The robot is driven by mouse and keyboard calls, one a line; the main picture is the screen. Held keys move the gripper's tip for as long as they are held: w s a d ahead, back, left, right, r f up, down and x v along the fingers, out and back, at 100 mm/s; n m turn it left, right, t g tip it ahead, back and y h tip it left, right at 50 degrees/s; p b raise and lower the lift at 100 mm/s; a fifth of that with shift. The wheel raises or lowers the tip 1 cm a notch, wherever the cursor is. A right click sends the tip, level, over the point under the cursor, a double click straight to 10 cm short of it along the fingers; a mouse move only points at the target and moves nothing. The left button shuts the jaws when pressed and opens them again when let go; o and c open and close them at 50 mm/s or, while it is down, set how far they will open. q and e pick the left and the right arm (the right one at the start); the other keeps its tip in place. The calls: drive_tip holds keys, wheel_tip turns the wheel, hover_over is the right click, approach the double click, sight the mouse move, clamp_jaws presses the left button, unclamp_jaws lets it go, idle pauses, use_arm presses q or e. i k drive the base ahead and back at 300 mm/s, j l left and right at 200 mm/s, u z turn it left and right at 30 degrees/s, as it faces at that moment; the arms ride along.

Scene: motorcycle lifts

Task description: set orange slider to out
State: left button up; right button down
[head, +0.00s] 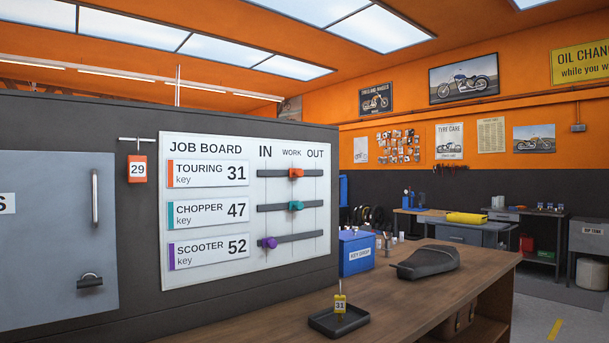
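The white job board (250,143) is on the dark wall left of centre in the head view. The orange slider (296,173) sits on the top rail, in the Touring row, at the WORK mark between IN and OUT. The teal slider (296,206) is also at WORK, on the Chopper row. The purple slider (268,243) is at the IN end of the Scooter row. Neither of my grippers shows in this view.
An orange tag 29 (137,169) hangs on a hook left of the board. A grey cabinet door (55,235) is at far left.

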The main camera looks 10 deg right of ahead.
sight(293, 173)
drive_tip(key=i+l, duration=0.7)
